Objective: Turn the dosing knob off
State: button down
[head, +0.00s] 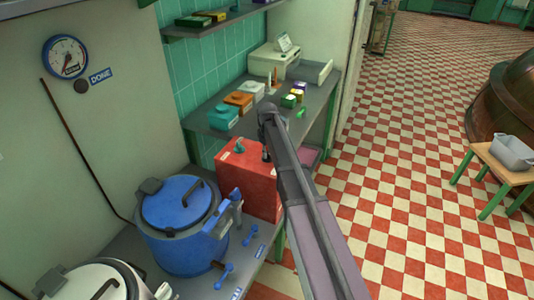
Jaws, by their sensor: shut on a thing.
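A red box (245,180) stands on the bench beside the blue kettle, with a small teal part (238,147) on its top. My arm reaches in from the lower right and bends down by the box's right side. The dark end of my gripper (266,153) shows at the box's right top edge and looks shut. My arm hides most of the gripper and the box's right side. The dosing knob is not clearly visible; it seems to be at the gripper, behind my arm. Its setting cannot be read.
A blue kettle (180,225) and a white kettle (92,286) stand left of the box. Several blue levers, one at the front (228,268), line the bench edge. A shelf (215,120) holds small boxes behind.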

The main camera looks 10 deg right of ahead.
jog(key=shift+m, duration=2.2)
jog(key=shift+s, duration=0.1)
jog(key=c, duration=0.6)
grip_release()
jog(key=shift+n, duration=0.3)
